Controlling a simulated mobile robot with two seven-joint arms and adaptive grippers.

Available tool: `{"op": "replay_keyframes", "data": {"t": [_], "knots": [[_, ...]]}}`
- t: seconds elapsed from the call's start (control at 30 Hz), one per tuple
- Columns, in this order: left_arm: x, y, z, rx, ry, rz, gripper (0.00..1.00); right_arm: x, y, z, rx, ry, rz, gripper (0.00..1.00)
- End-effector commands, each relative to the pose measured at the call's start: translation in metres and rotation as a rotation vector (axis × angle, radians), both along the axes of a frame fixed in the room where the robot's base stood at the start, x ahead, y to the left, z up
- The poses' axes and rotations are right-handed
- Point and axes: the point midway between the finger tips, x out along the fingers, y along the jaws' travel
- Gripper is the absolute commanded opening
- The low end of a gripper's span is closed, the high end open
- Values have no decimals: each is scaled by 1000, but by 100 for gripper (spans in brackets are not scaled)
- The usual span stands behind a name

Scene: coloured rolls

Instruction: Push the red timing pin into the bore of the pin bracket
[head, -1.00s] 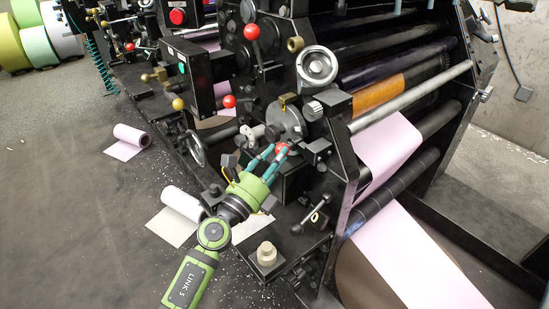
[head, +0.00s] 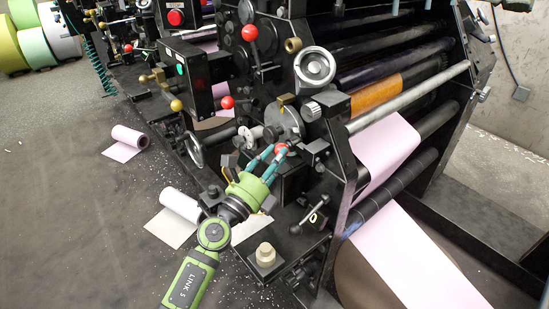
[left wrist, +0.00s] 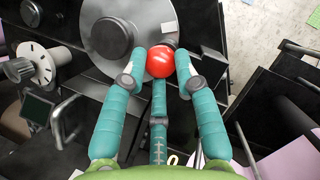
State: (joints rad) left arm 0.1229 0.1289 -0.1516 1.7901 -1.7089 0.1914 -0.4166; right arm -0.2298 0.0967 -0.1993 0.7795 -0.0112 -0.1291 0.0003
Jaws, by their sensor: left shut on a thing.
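The red timing pin (left wrist: 160,62) shows as a round red ball head between the teal fingertips of my left gripper (left wrist: 160,75) in the left wrist view. The gripper is shut on it. In the head view, the pin's red head (head: 281,149) shows at the fingertips of my left gripper (head: 276,155), close to the machine's front below a grey disc. The pin's shaft is hidden behind the head and fingers. The pin bracket and its bore cannot be made out clearly; a dark part (left wrist: 168,44) sits just behind the ball. My right gripper is not in view.
A large grey disc (left wrist: 125,35) with a dark hub lies left of the fingers. A black box with a green button (head: 186,78), red-knobbed levers (head: 249,33) and a handwheel (head: 314,66) crowd the machine. A black shelf holds a beige knob (head: 265,254). Paper rolls (head: 127,137) lie on the floor.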

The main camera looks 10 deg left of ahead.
Motion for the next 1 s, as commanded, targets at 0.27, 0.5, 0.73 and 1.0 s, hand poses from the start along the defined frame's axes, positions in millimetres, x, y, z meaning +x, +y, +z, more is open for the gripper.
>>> {"op": "replay_keyframes", "data": {"t": [0.27, 0.5, 0.73, 1.0], "knots": [[0, 0, 1, -1, -2, 1, 58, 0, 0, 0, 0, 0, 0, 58], [0, 0, 1, -1, -1, 0, 58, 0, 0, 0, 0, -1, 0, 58], [0, 0, 0, 0, 0, 0, 81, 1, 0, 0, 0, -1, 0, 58], [-1, 1, -1, 0, 1, 1, 81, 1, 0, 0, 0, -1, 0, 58]]}}
